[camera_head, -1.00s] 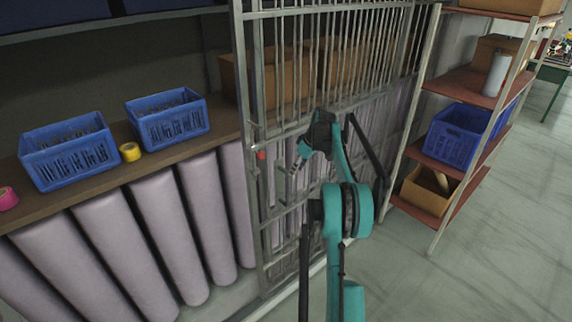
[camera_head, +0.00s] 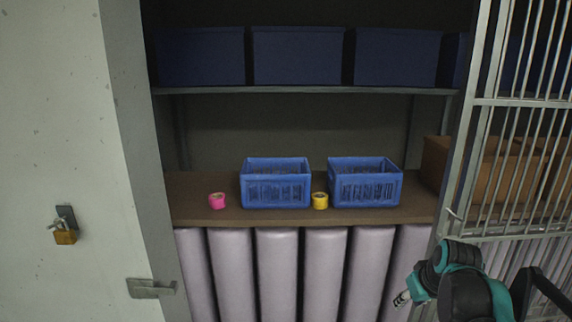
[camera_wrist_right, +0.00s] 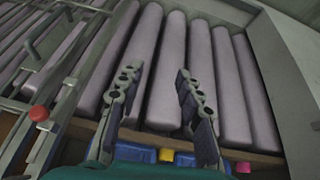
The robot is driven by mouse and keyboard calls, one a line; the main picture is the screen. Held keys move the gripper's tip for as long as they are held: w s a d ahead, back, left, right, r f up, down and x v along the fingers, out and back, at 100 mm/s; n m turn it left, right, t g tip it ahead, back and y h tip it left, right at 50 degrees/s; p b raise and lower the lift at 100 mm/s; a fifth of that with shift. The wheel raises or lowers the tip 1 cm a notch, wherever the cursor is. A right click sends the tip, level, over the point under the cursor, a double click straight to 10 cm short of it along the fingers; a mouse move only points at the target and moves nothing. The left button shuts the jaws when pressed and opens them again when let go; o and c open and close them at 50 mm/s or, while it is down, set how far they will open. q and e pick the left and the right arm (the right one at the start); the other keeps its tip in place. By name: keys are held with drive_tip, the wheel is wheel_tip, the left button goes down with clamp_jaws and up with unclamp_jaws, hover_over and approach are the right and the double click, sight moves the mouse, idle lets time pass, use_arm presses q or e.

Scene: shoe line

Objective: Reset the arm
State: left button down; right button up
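My right arm, teal and black, comes in at the lower right of the head view. Its gripper (camera_head: 402,298) is in front of the grey-lilac rolls, near the barred gate's edge. In the right wrist view the two black fingers of the right gripper (camera_wrist_right: 157,92) stand apart with nothing between them. The rolls lie beyond them, not touching as far as I can see. My left gripper is in neither view.
The barred gate (camera_head: 520,102) stands close to my right arm. A wooden shelf (camera_head: 300,218) holds two blue baskets (camera_head: 275,190) (camera_head: 364,190), pink tape (camera_head: 217,201) and yellow tape (camera_head: 320,201). A pale door with a padlock (camera_head: 64,237) is at left.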

drive_tip(key=s+a+f+t+b, duration=0.1)
drive_tip(key=s+a+f, duration=0.5)
drive_tip(key=s, duration=0.2)
drive_tip(key=s+a+f+b, duration=0.1)
drive_tip(key=s+a+f, duration=0.4)
drive_tip(key=s+a, duration=0.2)
drive_tip(key=s, duration=0.2)
drive_tip(key=shift+s+f+m+t, duration=0.3)
drive_tip(key=shift+f+m+t, duration=0.05)
drive_tip(key=shift+m+t, duration=0.05)
